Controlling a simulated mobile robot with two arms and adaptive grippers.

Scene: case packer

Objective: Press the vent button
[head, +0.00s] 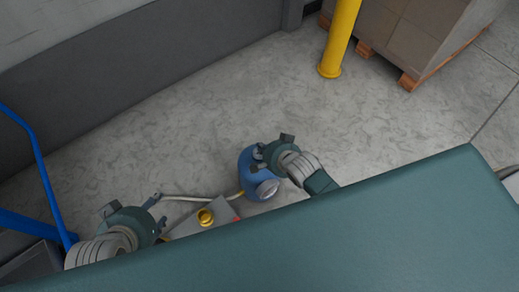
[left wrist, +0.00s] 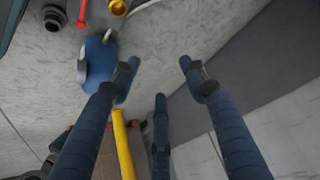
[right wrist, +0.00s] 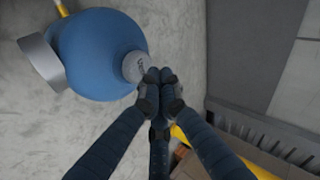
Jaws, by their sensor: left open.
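A round blue vessel (head: 251,186) has a large grey disc on its front and stands low in the middle of the head view. In the right wrist view a small grey button-like cap (right wrist: 134,67) with faint lettering sticks out of the blue vessel (right wrist: 98,55). My right gripper (right wrist: 161,76) is shut and empty, its fingertips beside the cap; I cannot tell whether they touch it. In the head view the right gripper (head: 258,156) is at the vessel's top. My left gripper (left wrist: 158,65) is open and empty, well left of the vessel in the head view (head: 158,216).
A grey box (head: 190,224) with a yellow knob (head: 205,217) stands between the grippers, and a pale hose (head: 180,198) runs behind it. A yellow post (head: 340,38) and stacked cartons (head: 405,30) stand at the back. A blue rail (head: 38,165) is at left.

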